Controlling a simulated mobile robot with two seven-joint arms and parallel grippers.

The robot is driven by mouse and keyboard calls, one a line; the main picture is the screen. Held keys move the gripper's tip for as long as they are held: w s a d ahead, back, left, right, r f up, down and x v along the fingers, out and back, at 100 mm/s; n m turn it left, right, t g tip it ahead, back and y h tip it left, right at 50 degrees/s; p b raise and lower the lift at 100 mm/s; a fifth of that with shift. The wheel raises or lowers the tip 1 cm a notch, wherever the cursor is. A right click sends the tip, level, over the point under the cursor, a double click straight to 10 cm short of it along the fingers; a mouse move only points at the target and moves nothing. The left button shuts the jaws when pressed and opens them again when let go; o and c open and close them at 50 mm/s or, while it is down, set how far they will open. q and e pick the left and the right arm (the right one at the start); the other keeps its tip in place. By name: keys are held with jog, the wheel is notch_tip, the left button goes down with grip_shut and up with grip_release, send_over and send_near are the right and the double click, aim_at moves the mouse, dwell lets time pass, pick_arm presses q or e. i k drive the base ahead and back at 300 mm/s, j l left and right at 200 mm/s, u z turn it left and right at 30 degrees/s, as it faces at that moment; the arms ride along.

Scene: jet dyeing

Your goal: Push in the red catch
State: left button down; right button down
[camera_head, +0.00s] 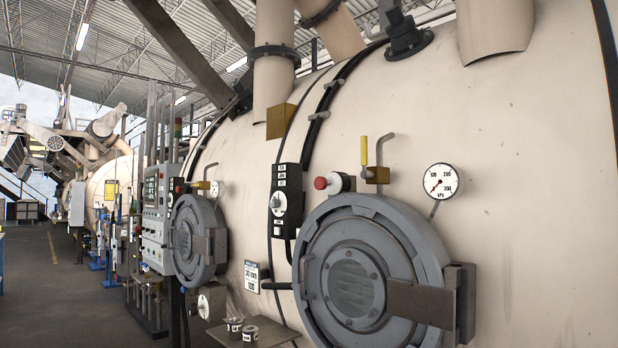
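A red knob, which looks like the red catch (320,183), sticks out to the left from a pale round fitting on the cream vessel wall. It sits just above the upper left of the large grey round door (352,285). The door looks shut, with a round window in its middle. A second, smaller red knob (178,189) shows by the farther grey door (193,240). Neither of my grippers is in view.
A yellow-handled valve (365,152) and a pressure gauge (440,181) are close right of the red knob. A black switch box (287,195) is to its left. A small shelf (270,333) holds two tins (234,325). Open floor (50,290) lies at left.

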aim_at(323, 183)
jog(key=i+j+z, duration=0.15)
jog(key=j, duration=0.35)
jog(key=i+j+z, duration=0.1)
jog(key=i+j, duration=0.2)
jog(key=j, duration=0.2)
jog(key=i+j+z, duration=0.15)
jog(key=j, duration=0.35)
jog(key=i+j+z, duration=0.15)
jog(key=j, duration=0.4)
jog(key=i+j+z, duration=0.15)
jog(key=j, duration=0.4)
jog(key=i+j+z, duration=0.1)
jog(key=j, duration=0.45)
jog(key=i+j+z, duration=0.15)
jog(key=j, duration=0.4)
